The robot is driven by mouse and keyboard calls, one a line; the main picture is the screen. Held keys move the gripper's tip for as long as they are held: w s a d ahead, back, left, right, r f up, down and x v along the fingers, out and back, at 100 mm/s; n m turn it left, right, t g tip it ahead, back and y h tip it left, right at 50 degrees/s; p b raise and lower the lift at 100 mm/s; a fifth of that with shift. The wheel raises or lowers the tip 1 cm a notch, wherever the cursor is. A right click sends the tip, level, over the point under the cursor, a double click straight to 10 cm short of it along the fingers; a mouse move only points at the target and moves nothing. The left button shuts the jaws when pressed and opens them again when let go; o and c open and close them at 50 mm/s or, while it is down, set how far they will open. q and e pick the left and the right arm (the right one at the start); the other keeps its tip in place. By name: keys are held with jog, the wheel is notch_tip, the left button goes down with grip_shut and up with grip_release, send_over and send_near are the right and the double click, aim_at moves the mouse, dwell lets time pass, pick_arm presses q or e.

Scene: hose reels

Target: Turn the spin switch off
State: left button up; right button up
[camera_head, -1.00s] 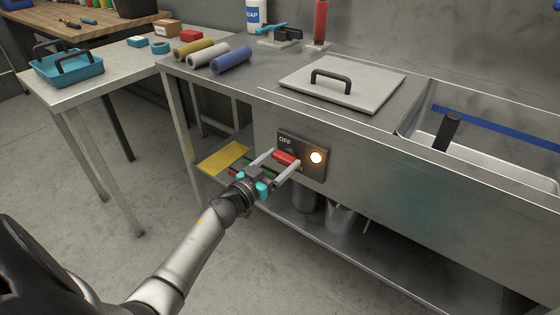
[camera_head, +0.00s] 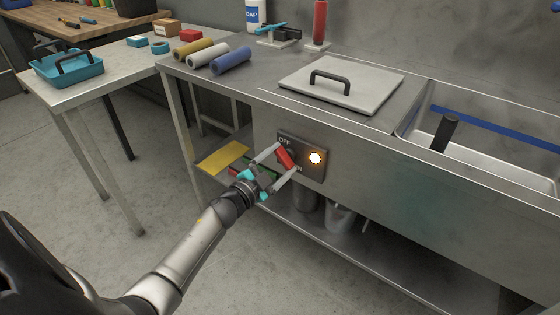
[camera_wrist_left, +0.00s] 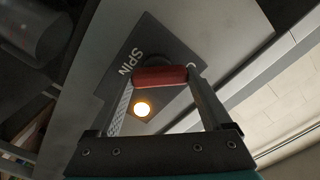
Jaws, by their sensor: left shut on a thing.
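The spin switch panel (camera_head: 318,174) is a dark plate on the front of the steel sink bench, with "OFF" at its top left and a lit, warm light (camera_head: 315,158) on its right. The red switch handle (camera_head: 285,157) sits tilted, its upper end toward "OFF". My left gripper (camera_head: 284,161) is shut on the handle, one finger at each end. In the left wrist view the red handle (camera_wrist_left: 160,76) spans between both fingers, with "SPIN" lettering and the glowing light (camera_wrist_left: 142,109) behind it. My right gripper is not in view.
A grey lid (camera_head: 345,88) with a black handle and several rolls (camera_head: 231,61) lie on the bench top. The sink basin (camera_head: 490,140) is at right. Metal pots (camera_head: 341,217) stand on the shelf below the panel. A side table (camera_head: 110,82) is at left.

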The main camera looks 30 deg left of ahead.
pick_arm(q)
jog(key=m, duration=0.3)
jog(key=shift+m, duration=0.3)
jog(key=shift+m+b, duration=0.35)
jog(key=shift+m, duration=0.55)
jog(key=shift+d+m, duration=0.1)
jog(key=shift+m, duration=1.5)
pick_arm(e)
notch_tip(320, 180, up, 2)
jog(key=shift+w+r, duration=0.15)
pick_arm(q)
jog(key=shift+b, duration=0.3)
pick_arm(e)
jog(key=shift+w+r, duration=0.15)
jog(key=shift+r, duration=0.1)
pick_arm(q)
jog(key=o, duration=1.1)
jog(key=shift+o, duration=0.3)
